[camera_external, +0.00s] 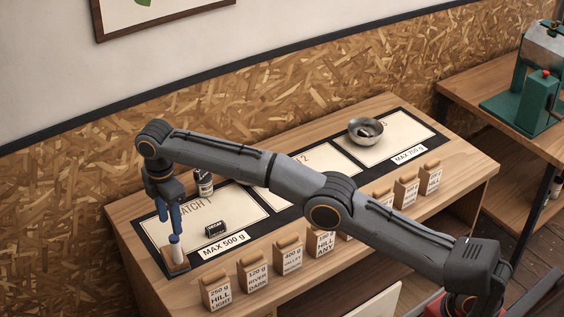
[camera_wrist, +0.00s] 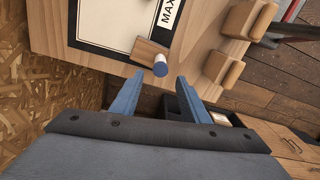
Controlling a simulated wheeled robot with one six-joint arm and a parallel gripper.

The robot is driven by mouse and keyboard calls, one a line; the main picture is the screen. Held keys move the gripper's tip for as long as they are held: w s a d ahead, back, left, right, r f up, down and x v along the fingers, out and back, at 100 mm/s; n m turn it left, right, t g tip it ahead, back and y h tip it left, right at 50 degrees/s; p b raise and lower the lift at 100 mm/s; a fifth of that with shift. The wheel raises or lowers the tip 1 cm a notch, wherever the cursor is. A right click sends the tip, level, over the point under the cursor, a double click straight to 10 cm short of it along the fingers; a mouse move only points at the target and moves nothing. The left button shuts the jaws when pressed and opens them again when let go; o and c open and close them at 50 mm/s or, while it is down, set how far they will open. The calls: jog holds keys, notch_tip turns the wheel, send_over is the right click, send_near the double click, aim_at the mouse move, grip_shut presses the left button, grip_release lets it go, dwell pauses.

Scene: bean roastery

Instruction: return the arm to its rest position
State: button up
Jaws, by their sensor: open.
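My gripper (camera_external: 168,226) hangs pointing down over the left front corner of the table, with its two blue fingers apart and nothing held between them. In the wrist view my gripper (camera_wrist: 160,77) also shows open. A small white cylinder with a blue end (camera_wrist: 160,66) stands on a wooden block (camera_wrist: 147,50), just beyond the fingertips. In the external view the white cylinder (camera_external: 176,251) and the wooden block (camera_external: 173,268) are just below the fingers. My arm reaches from the lower right across the table, bent down at the wrist.
A wooden table (camera_external: 386,102) carries a black-bordered mat with pale panels. A metal bowl (camera_external: 366,129) sits on the right panel. Several labelled bags (camera_external: 217,293) line the front edge.

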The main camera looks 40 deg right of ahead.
jog(key=shift+d, duration=0.1)
jog(key=s+d+m+g, duration=0.1)
jog(key=s+d+m, duration=0.6)
jog(key=d, duration=0.4)
jog(key=s+d+m+g, duration=0.1)
jog(key=s+d+m, duration=0.4)
jog(key=s+d, duration=0.55)
jog(key=s+d+f+m, duration=0.2)
jog(key=s+d+f, duration=0.2)
jog(key=d, duration=0.5)
jog(key=s+d+f+m+t, duration=0.1)
jog(key=s+d+f+m, duration=0.2)
jog(key=s+d+f, duration=0.2)
jog(key=s+d+f+m+t, duration=0.1)
jog(key=s+d+f, duration=0.4)
jog(key=d, duration=0.8)
notch_tip(320, 180, down, 3)
jog(key=shift+r+m, duration=0.1)
jog(key=shift+m, duration=0.8)
jog(key=shift+d, duration=0.1)
